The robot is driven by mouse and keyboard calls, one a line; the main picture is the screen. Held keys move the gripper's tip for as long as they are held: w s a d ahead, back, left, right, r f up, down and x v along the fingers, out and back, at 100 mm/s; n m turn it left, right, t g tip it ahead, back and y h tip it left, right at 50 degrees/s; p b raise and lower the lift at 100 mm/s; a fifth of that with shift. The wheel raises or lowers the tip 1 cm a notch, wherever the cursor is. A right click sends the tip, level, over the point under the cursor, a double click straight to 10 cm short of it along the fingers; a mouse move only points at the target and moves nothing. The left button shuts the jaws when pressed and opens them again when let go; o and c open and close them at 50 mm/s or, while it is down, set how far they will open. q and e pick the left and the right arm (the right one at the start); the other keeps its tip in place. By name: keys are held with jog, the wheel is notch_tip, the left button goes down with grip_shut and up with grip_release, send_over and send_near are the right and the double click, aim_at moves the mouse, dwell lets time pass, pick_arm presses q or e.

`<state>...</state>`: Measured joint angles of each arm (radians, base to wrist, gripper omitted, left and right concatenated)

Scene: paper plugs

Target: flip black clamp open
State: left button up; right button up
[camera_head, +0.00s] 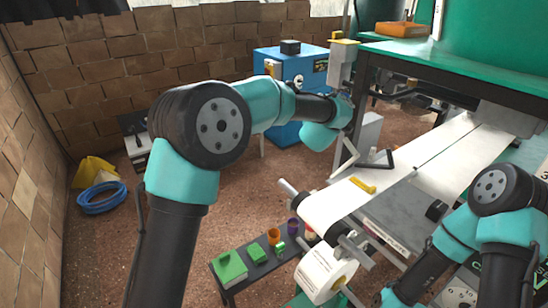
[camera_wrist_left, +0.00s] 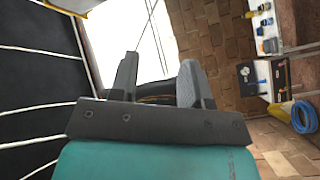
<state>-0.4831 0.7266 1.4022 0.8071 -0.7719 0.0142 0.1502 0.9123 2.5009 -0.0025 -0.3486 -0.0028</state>
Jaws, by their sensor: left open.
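I cannot pick out the black clamp with certainty. A small black block (camera_head: 437,210) sits on the side of the machine in the head view. Whether either is the clamp, or open or shut, I cannot tell. My left arm reaches over the floor toward the machine's far side. In the left wrist view my left gripper (camera_wrist_left: 158,85) has its two dark fingers apart with nothing held between them. Its fingertips are not clear in the head view. My right arm is at the lower right, its gripper out of view.
A white paper belt (camera_head: 350,202) carries a small yellow piece (camera_head: 363,186). A paper roll (camera_head: 322,272) hangs at its near end. A low dark bench (camera_head: 228,285) holds green blocks and cups. A blue cabinet (camera_head: 295,75) stands behind my left arm.

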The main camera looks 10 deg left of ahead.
pick_arm(q)
jog(key=s+a+f+g, duration=0.1)
jog(key=a+f+g, duration=0.1)
jog(key=a+f, duration=0.4)
jog(key=s+a+f+g, duration=0.2)
jog(key=a+f, duration=0.5)
jog(key=f, duration=0.7)
jog(key=shift+h, duration=0.3)
